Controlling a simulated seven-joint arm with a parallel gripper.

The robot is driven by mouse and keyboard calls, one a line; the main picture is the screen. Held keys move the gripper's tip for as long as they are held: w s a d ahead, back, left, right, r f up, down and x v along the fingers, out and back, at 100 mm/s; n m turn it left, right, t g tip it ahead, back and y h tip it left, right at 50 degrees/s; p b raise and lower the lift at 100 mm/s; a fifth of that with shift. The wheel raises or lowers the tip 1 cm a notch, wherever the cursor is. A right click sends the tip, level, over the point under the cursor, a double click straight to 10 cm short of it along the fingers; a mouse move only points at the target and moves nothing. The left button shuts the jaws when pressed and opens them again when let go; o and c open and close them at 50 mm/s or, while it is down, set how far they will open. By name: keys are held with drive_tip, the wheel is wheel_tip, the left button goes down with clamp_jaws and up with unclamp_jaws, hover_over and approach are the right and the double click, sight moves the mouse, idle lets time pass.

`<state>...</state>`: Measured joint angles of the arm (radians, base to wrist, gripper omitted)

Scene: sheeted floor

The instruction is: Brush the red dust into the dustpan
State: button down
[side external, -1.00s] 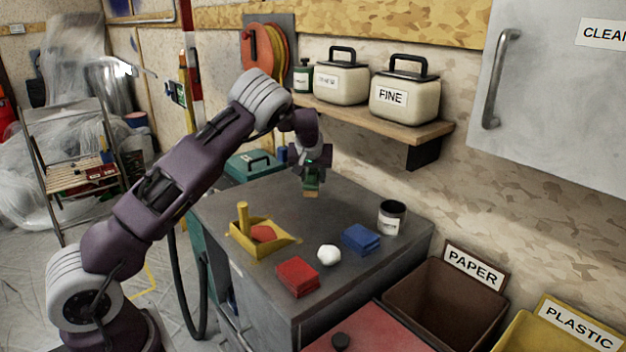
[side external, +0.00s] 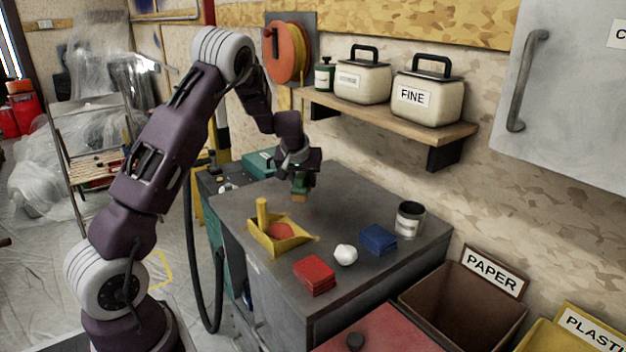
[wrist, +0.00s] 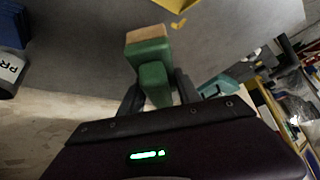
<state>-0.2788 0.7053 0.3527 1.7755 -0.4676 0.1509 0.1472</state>
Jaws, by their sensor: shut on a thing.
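The yellow dustpan (side external: 300,238) sits on the grey worktop with its stubby handle upright at the left. A red patch (side external: 279,231), seemingly the red dust, shows inside it; its texture is too small to tell. My gripper (side external: 298,177) is shut on a green brush (side external: 299,187) with a tan bristle end pointing down. The brush is above the worktop, behind the dustpan and apart from it. In the wrist view my gripper (wrist: 157,88) grips the green brush (wrist: 150,52), and a yellow edge of the dustpan (wrist: 172,4) shows at the top.
A wall shelf (side external: 400,117) with canisters is behind. Bare worktop lies right of the brush.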

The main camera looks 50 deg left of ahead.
drive_tip(key=shift+f, duration=3.7)
drive_tip(key=shift+w+f, duration=0.25)
drive_tip(key=shift+w, duration=1.7)
drive_tip(key=shift+s, duration=2)
drive_tip(key=shift+r, duration=4.1)
drive_tip(key=shift+w, duration=0.1)
